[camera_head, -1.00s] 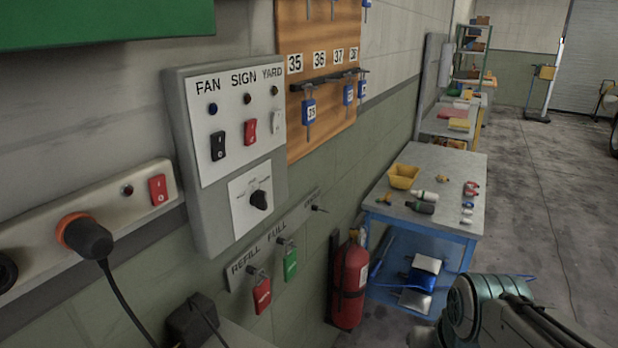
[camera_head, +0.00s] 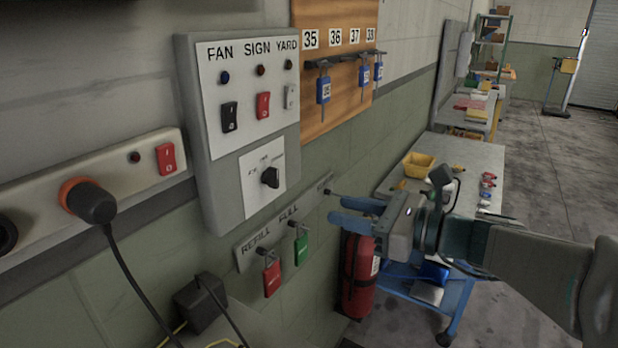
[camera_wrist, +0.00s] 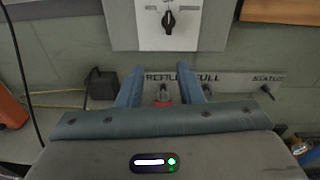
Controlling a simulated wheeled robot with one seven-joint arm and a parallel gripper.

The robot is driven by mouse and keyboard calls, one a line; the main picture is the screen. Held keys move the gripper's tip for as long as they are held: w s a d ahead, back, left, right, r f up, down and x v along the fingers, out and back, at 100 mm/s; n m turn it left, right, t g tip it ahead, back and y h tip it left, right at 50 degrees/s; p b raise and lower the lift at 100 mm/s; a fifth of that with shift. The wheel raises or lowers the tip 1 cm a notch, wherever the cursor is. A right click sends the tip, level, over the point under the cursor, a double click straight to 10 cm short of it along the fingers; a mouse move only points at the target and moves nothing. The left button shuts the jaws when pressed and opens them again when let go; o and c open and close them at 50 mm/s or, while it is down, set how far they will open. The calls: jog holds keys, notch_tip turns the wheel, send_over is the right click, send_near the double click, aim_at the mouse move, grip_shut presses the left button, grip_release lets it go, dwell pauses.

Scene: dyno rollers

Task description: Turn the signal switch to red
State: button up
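A black rotary knob (camera_head: 270,178) sits on a white plate low on the grey wall panel (camera_head: 190,120), below the FAN, SIGN and YARD rocker switches. The small lettering around the knob is too small to read. In the wrist view the knob (camera_wrist: 169,21) is near the top centre, its grip roughly upright. My gripper (camera_head: 334,211) has blue fingers pointing left toward the wall, to the right of and a little below the knob, apart from it. In the wrist view my gripper (camera_wrist: 165,80) is open and empty, with the knob beyond its fingertips.
Red (camera_head: 271,279) and green (camera_head: 301,249) tags hang on the REFILL/FULL strip below the panel. A pegboard (camera_head: 340,95) with blue key tags is at the right. A red extinguisher (camera_head: 357,290) and a workbench (camera_head: 480,155) stand behind my arm. A power strip (camera_head: 120,205) is left.

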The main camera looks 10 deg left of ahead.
aim_at(278, 177)
jog(key=shift+m+t+y, duration=0.4)
jog(key=shift+m, duration=0.1)
jog(key=x, duration=0.4)
jog(key=r+p+x, duration=0.1)
jog(key=x, duration=0.4)
jog(key=w+x, duration=0.1)
jog(key=x, duration=0.4)
jog(key=shift+d+r, duration=0.25)
jog(key=shift+d, duration=0.05)
grip_shut()
